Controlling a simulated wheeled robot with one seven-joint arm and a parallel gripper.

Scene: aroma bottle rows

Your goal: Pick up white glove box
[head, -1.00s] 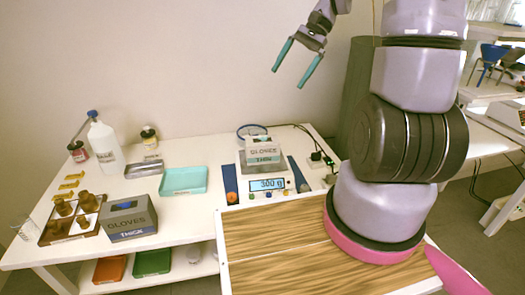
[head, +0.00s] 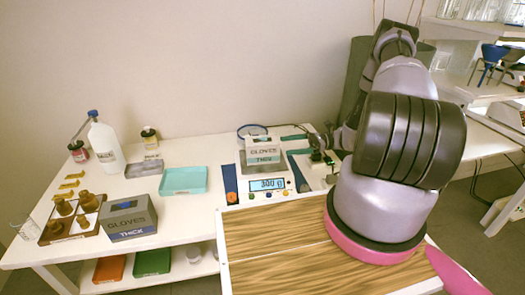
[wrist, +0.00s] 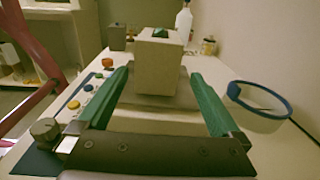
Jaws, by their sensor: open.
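The white glove box (head: 263,156), labelled GLOVES and THICK, stands on the plate of a scale (head: 268,184) whose display reads about 300 g. In the wrist view the box (wrist: 158,66) is upright, straight ahead and centred between the fingers. My gripper (head: 288,145) is just to the right of the box in the head view, low and level over the table. Its two teal fingers are open and empty. In the wrist view the fingertips of my gripper (wrist: 157,74) lie left and right of the box, with gaps on both sides. I cannot tell whether they reach past its near face.
A grey glove box (head: 128,219) stands at the front left, near a wooden tray with brown bottles (head: 76,215). A teal tray (head: 184,180) and a white bottle (head: 104,146) stand left of the scale.

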